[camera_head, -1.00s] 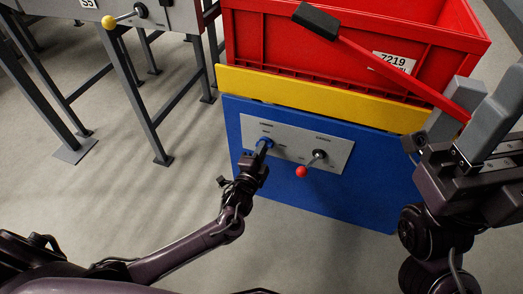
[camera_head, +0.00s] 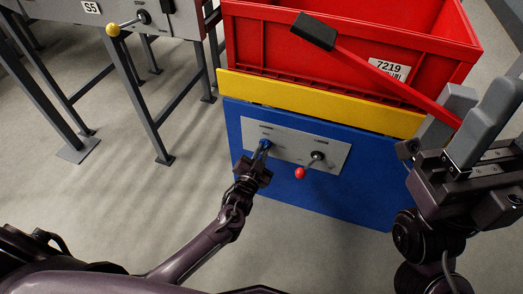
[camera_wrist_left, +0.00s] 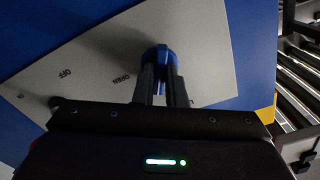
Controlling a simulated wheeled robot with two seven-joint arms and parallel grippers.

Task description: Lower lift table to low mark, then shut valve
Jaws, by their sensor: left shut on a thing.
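The blue lift table (camera_head: 330,205) has a grey control panel (camera_head: 283,140) on its front. A blue valve handle (camera_head: 265,145) is at the panel's left. My left gripper (camera_head: 261,157) is shut on this handle; in the left wrist view the blue handle (camera_wrist_left: 159,55) shows between the two fingers, with "OFF" and "OPEN" printed left of it. A lever with a red ball (camera_head: 300,173) sits at the panel's right, hanging down-left.
A red crate (camera_head: 275,50) labelled 7219 stands on the table's yellow top (camera_head: 320,103). The red bar reaches across the crate's front. At the upper left, a grey stand (camera_head: 72,12) marked S5 has a yellow-ball lever (camera_head: 113,30). The floor between is clear.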

